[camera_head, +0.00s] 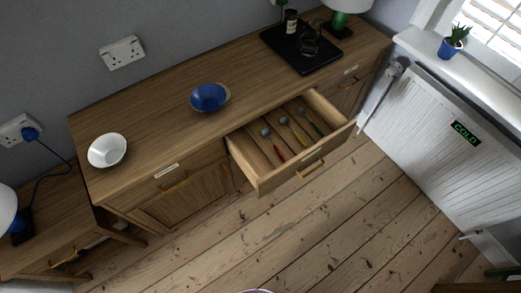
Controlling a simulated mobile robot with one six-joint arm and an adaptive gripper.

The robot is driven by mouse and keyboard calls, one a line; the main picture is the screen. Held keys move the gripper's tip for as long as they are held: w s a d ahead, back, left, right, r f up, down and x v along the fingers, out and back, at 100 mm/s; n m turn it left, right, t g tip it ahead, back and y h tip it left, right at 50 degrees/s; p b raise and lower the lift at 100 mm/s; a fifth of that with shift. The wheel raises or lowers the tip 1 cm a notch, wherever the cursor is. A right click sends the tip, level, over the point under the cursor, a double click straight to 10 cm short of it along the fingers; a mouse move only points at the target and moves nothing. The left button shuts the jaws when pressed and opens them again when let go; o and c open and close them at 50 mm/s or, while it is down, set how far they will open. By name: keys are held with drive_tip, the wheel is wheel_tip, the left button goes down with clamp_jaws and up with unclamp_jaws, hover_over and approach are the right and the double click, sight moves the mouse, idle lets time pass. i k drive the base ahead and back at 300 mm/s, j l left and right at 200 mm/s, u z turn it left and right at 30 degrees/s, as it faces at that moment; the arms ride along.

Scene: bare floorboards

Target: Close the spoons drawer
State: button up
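The spoons drawer (264,181) is pulled out from the front of a long wooden sideboard (160,95). Several spoons (272,142) with coloured handles lie inside it, between thin wooden dividers. A brass handle (310,169) is on the drawer's front. The drawer stands well out over the floor. My gripper does not show in this view, so its place and state are hidden.
A white bowl (107,150), a blue bowl (208,97) and a black tray (300,50) stand on the sideboard. A white radiator (430,135) marked COLD is at the right. The floorboards (270,235) before the drawer are clear. A smaller wooden table (45,225) stands at the left.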

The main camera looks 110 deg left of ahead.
sight(256, 155)
drive_tip(key=u, duration=2.95)
drive_tip(key=i+l, duration=0.35)
drive_tip(key=i, duration=0.15)
drive_tip(key=z, duration=0.05)
